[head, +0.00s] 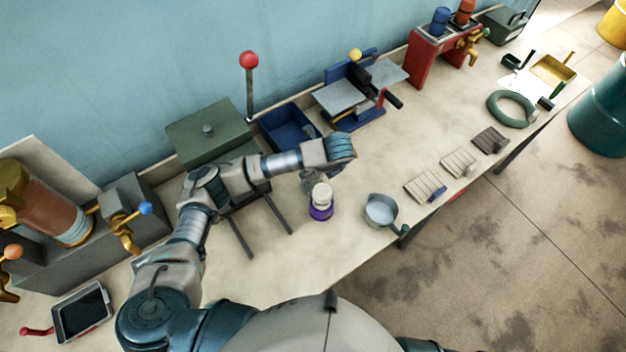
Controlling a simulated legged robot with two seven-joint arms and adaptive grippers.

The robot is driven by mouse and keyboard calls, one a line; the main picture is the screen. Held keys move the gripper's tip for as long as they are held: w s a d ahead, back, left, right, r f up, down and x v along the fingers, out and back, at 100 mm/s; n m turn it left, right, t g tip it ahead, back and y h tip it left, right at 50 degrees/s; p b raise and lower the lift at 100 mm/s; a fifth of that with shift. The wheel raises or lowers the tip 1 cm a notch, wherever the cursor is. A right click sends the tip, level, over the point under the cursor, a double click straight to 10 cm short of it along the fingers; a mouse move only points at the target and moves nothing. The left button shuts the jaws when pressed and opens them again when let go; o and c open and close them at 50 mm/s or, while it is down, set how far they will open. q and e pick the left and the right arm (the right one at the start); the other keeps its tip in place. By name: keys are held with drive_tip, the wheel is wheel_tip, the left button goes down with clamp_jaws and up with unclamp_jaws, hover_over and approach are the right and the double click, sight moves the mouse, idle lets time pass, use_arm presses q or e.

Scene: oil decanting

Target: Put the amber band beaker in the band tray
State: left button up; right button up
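My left arm reaches across the bench from the left. Its wrist end, with the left gripper (341,149), hangs over the bench in front of the blue bin; its fingers are not clear. A small greyish, glassy shape (309,183) shows just below the forearm; I cannot tell whether it is a beaker or whether anything holds it. Beside it stands a white-topped container with a purple band (321,203), upright. I see no amber band clearly. No tray is plainly marked as the band tray. My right gripper is not in view.
A grey pan (380,211) sits near the front edge. Slatted plates (424,186) lie right of it. A blue bin (284,130), green box (207,133) and blue press (352,98) stand along the wall. A dark tray (83,313) lies lower left, a green ring (511,109) far right.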

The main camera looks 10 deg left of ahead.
sight(307, 186)
use_arm(q)
drive_tip(key=p+x, duration=0.1)
drive_tip(key=x, duration=0.4)
drive_tip(key=shift+f, duration=0.3)
drive_tip(key=shift+r, duration=0.1)
drive_tip(key=c, duration=1.8)
